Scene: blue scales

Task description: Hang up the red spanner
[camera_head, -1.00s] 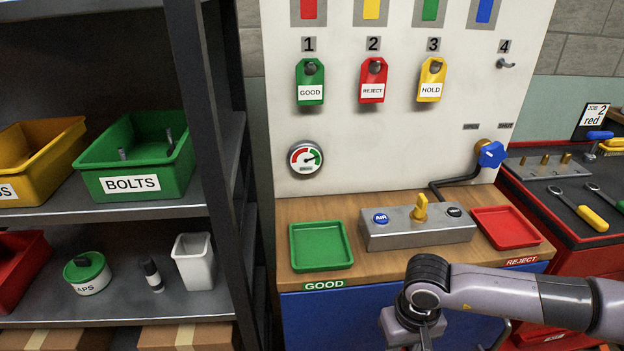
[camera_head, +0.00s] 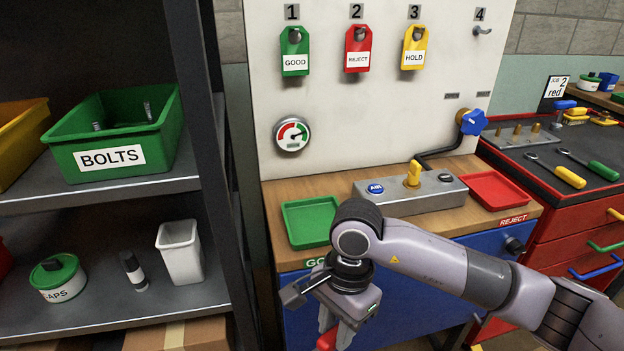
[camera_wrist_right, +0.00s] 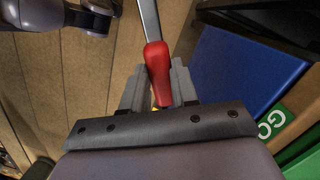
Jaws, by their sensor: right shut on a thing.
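My right gripper (camera_head: 338,336) is low in front of the bench, at the bottom edge of the head view. It is shut on the red spanner, whose red handle (camera_head: 327,340) just shows there. In the right wrist view the red handle (camera_wrist_right: 157,70) sits between the fingers of the right gripper (camera_wrist_right: 158,92). Its metal shaft runs up out of the picture, so the spanner's head is hidden. On the white board, hook 4 (camera_head: 482,31) is bare. Hooks 1, 2 and 3 carry a green tag (camera_head: 294,52), a red tag (camera_head: 358,50) and a yellow tag (camera_head: 414,48).
A job card (camera_head: 556,88) reading "2 red" stands by the tool chest (camera_head: 530,178), where yellow-handled (camera_head: 569,177) and green-handled (camera_head: 602,171) spanners lie. The bench holds a green tray (camera_head: 308,222), a control box (camera_head: 400,200) and a red tray (camera_head: 493,190). A shelf rack (camera_head: 208,120) stands at left.

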